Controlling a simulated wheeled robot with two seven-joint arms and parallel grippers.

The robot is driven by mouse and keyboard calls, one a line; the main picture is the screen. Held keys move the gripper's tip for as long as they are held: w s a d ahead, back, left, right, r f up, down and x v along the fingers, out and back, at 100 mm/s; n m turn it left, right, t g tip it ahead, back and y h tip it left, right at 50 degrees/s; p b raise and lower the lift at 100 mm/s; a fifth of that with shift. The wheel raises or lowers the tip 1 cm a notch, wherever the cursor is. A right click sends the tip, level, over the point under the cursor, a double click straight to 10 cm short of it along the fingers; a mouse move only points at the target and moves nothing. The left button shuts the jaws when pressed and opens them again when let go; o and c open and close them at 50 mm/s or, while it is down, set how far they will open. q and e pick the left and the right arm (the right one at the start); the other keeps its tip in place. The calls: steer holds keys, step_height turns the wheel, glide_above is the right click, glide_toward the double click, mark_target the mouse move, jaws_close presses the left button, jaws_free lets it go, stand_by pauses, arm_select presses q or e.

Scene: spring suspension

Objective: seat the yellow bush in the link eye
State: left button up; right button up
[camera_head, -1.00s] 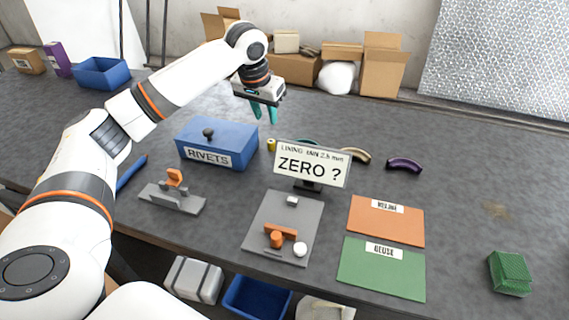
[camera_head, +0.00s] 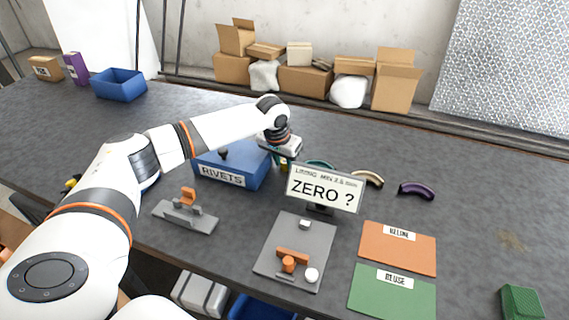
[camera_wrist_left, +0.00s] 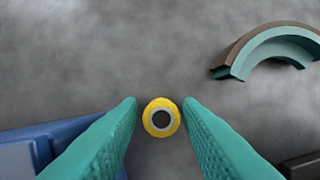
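The yellow bush (camera_wrist_left: 152,104) stands on the bench in the left wrist view, a short ring with a dark bore and a grey inner sleeve. My left gripper (camera_wrist_left: 160,103) is open, its teal fingers on either side of the bush, with narrow gaps showing. An orange part (camera_head: 292,256) lies on a grey plate (camera_head: 300,228). Another orange part (camera_head: 188,196) stands on a grey fixture (camera_head: 180,215). I cannot tell which has the link eye. My right gripper is out of view.
The blue rivets box (camera_head: 232,168) is close to my left gripper. A sign (camera_head: 323,188) stands just right of it. Orange (camera_head: 398,252) and green (camera_head: 385,297) mats lie at the right.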

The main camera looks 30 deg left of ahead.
arm_select(q)
steer(key=shift+s+d+r, duration=0.1)
jaws_close()
